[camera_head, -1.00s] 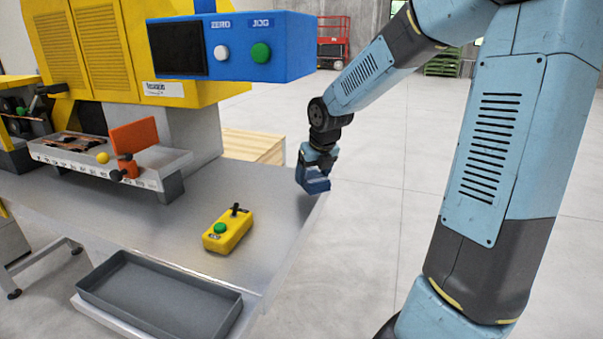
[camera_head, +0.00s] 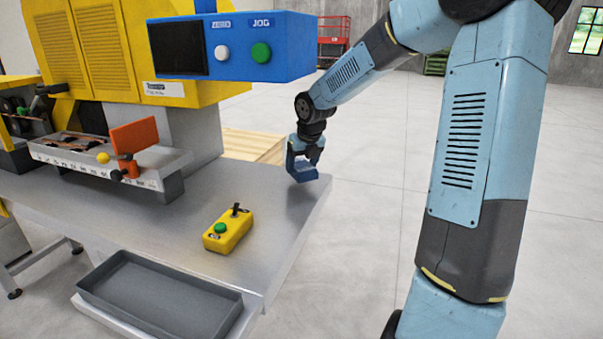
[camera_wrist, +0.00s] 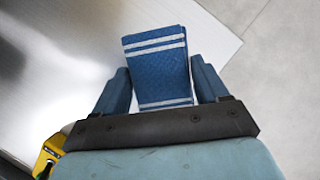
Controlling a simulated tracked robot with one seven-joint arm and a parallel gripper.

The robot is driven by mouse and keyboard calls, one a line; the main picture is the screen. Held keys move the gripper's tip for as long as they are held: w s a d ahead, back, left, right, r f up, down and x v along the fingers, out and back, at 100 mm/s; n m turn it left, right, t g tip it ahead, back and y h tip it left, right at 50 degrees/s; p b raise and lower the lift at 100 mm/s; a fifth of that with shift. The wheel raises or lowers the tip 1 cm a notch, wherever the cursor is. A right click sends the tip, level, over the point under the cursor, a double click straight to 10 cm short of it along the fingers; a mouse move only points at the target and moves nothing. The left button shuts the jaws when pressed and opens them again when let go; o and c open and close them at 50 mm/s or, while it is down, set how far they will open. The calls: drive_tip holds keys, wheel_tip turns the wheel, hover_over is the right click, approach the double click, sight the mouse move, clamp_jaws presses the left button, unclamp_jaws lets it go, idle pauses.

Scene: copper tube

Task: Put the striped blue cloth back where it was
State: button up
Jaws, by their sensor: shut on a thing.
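The striped blue cloth (camera_wrist: 158,70) is a folded blue pad with white stripes. In the wrist view it sits between the two fingers of my gripper (camera_wrist: 160,88), which is shut on it. In the head view my gripper (camera_head: 304,160) is over the far right corner of the grey metal table (camera_head: 270,225), with the cloth (camera_head: 303,173) dark blue beneath it. I cannot tell whether the cloth touches the table top.
A yellow control box (camera_head: 228,231) with a green button stands on the table. A grey tray (camera_head: 160,297) is at the front. The yellow machine (camera_head: 110,45) with a blue panel (camera_head: 285,60) stands at the left. The table's right edge is close to my gripper.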

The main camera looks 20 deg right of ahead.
sight(303, 166)
drive_tip(key=shift+w, duration=0.25)
drive_tip(key=shift+f, duration=1.75)
drive_tip(key=o, duration=1.1)
drive_tip(key=shift+v, duration=2.35)
drive_tip(key=shift+s+d+r, duration=0.1)
drive_tip(key=shift+s+r, duration=0.05)
drive_tip(key=shift+s, duration=0.05)
drive_tip(key=s+d, duration=0.1)
drive_tip(key=s, duration=1)
drive_tip(key=shift+s+d, duration=0.2)
drive_tip(key=shift+d, duration=0.15)
